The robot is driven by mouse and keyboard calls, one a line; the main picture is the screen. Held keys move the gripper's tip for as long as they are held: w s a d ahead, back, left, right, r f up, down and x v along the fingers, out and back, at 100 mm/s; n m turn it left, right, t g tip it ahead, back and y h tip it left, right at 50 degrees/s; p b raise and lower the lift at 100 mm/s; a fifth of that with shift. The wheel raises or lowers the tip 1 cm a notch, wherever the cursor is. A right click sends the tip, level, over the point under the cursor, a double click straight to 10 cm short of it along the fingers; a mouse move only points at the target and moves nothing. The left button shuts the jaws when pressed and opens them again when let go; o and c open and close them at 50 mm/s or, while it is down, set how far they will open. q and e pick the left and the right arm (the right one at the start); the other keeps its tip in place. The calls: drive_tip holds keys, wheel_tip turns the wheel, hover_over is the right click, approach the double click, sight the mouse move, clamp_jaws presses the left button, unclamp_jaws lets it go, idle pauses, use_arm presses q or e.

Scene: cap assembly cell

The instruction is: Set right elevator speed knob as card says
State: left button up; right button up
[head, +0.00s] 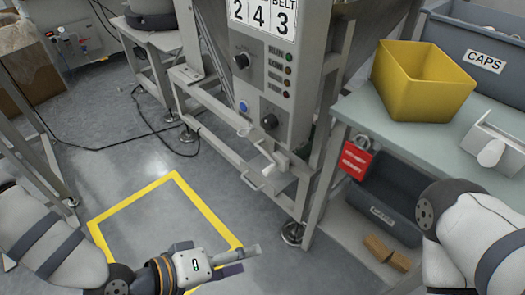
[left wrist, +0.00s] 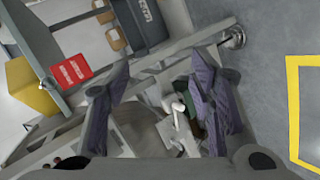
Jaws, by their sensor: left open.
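A grey control panel (head: 285,75) stands upright in the head view. It has an upper black knob (head: 241,60) and a lower black knob (head: 269,121); their pointer settings are too small to read. A white card (head: 262,14) above them shows "BELT" and the digits 2 4 3, cut off at the top. My left gripper (head: 250,258) is low over the floor, below and apart from the panel. In the left wrist view, its two fingers (left wrist: 162,65) are spread with nothing held. My right arm enters at lower right; its gripper is out of view.
A white lever (head: 272,168) and handle rails jut out below the panel. At right, a table (head: 365,110) holds a yellow bin (head: 422,85) and a grey CAPS bin (head: 485,45). A red tag (head: 355,160) hangs there. The yellow-marked floor (head: 150,225) is clear.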

use_arm(q)
drive_tip(key=w+a+r+t+h+b, duration=0.15)
drive_tip(key=w+r+t, duration=0.25)
drive_tip(key=w, duration=0.5)
drive_tip(key=m+t+h+b, duration=0.1)
drive_tip(key=t+h+b, duration=0.1)
drive_tip(key=t, duration=0.1)
approach(266, 126)
drive_tip(key=shift+y, duration=0.25)
drive_tip(key=b+x, duration=0.1)
drive_tip(key=x, duration=0.6)
drive_tip(key=shift+w+d+r, duration=0.2)
drive_tip(key=shift+d, duration=0.1)
drive_tip(key=shift+w+d, duration=0.25)
drive_tip(key=shift+d, duration=0.05)
use_arm(e)
drive_tip(key=x, duration=0.6)
drive_tip(key=shift+w+f+g, duration=0.3)
drive_tip(key=shift+w+g, duration=0.05)
drive_tip(key=shift+g, duration=0.05)
use_arm(q)
drive_tip(key=c, duration=1.2)
